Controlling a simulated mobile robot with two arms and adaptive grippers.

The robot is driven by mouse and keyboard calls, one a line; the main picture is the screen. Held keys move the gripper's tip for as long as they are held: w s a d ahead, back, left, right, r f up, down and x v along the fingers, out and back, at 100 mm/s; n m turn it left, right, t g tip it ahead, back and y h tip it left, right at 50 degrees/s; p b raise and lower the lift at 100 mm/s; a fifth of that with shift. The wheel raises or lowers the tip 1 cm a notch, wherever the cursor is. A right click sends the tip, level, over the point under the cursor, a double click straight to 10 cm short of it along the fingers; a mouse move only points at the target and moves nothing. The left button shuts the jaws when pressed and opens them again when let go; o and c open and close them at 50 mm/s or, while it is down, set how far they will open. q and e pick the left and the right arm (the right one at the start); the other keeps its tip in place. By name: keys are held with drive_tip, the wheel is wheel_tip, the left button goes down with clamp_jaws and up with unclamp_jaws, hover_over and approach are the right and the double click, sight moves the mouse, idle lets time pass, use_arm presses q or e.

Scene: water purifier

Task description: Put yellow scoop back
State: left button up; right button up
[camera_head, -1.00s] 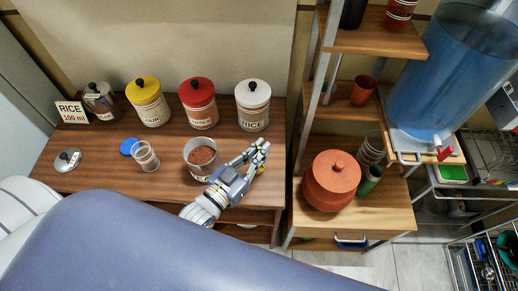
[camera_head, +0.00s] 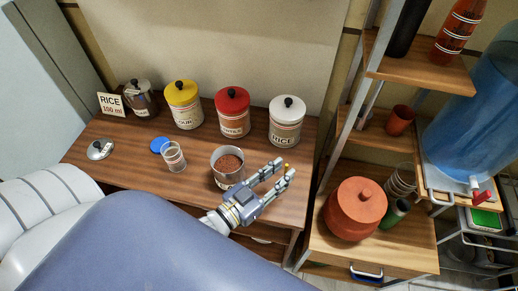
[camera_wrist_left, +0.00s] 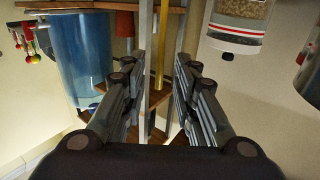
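My left gripper (camera_head: 286,167) is just right of an open canister of brown granules (camera_head: 228,163), over the wooden cabinet top. Its two fingers are apart, and they also show apart in the left wrist view (camera_wrist_left: 158,68). A small yellow spot shows at the fingertips in the head view. A thin yellow upright bar (camera_wrist_left: 160,45) shows between the fingers in the wrist view. I cannot tell whether either is the yellow scoop. No whole scoop is clearly visible. My right gripper is not in view.
Yellow-lidded (camera_head: 184,107), red-lidded (camera_head: 234,115) and white-lidded RICE (camera_head: 286,123) canisters line the back. A clear cup (camera_head: 173,157), blue lid (camera_head: 159,145) and metal lid (camera_head: 100,149) lie left. A terracotta pot (camera_head: 355,210) and a shelf rack stand right.

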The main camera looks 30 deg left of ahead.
use_arm(q)
drive_tip(key=b+v, duration=0.1)
drive_tip(key=v, duration=0.8)
drive_tip(key=shift+s+b, duration=0.2)
drive_tip(key=shift+b, duration=0.2)
